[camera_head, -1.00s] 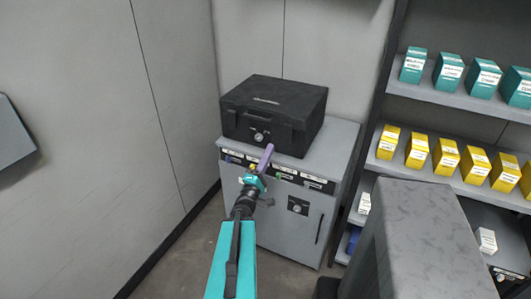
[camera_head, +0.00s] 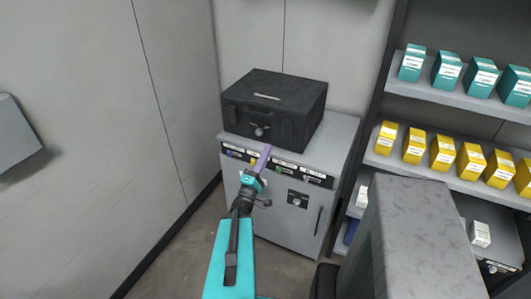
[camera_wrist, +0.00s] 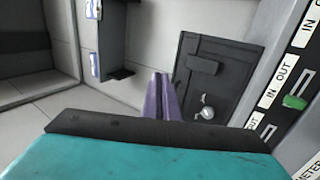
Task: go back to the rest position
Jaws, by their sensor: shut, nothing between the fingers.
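My gripper (camera_head: 264,158) is at the end of my teal arm, in front of the grey cabinet in the head view. Its purple fingers also show in the wrist view (camera_wrist: 160,97), close together with nothing between them. The grey cabinet (camera_head: 290,232) has a row of labelled slots along its upper front and a door with a handle below. In the wrist view the slot panel (camera_wrist: 285,85) shows "IN" and "OUT" labels and a green piece at the right. My fingers look apart from the cabinet, but the exact gap is hard to tell.
A black lockbox (camera_head: 274,105) sits shut on the cabinet. A shelf (camera_head: 425,168) with teal and yellow boxes stands at the right. A grey block-like surface (camera_head: 420,235) rises at the front right. Open floor (camera_head: 185,255) lies left of the cabinet, up to the wall.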

